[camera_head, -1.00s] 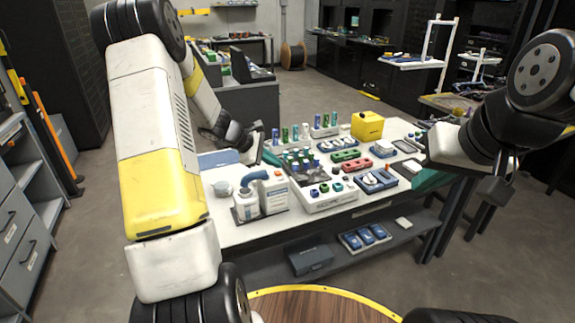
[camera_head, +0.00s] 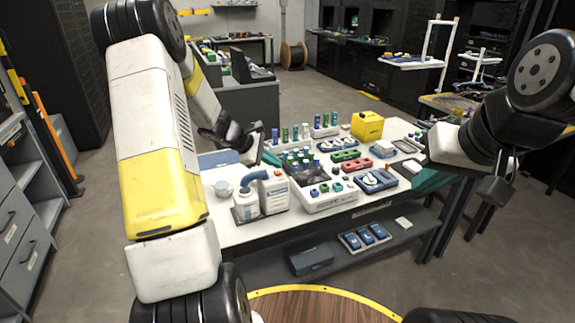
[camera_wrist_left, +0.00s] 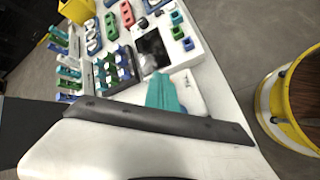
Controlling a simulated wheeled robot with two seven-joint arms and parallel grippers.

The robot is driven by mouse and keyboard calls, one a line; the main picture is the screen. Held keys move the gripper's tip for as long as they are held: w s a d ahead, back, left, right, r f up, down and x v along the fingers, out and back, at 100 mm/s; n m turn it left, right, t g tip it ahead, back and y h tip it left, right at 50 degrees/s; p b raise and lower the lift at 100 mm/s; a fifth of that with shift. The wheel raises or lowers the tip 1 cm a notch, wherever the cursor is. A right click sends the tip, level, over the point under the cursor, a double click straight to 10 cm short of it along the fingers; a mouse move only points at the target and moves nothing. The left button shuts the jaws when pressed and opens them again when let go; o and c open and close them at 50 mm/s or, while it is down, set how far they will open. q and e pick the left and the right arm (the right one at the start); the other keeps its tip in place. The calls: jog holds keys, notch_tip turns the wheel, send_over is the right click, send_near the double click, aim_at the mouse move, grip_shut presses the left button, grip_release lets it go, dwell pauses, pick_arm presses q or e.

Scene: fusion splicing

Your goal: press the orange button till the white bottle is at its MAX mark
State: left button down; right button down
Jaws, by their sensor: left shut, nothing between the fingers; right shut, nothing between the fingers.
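A small white bottle (camera_head: 246,206) stands upright near the front left of the white table (camera_head: 225,236), below a curved blue spout. Its MAX mark and fill level are too small to read. My right gripper (camera_head: 428,180) is shut and empty near the table's right end.
A white device (camera_head: 330,198) with a dark screen and coloured knobs stands right of the jug. Behind it are racks of blue and green pieces, a red tray (camera_head: 356,164) and a yellow box (camera_head: 367,125).

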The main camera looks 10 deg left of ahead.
aim_at(275, 173)
pick_arm(q)
jog(key=shift+f, duration=0.4)
jog(key=shift+f, duration=0.45)
dwell(0.6)
jog(key=shift+r, duration=0.9)
jog(key=shift+r, duration=2.55)
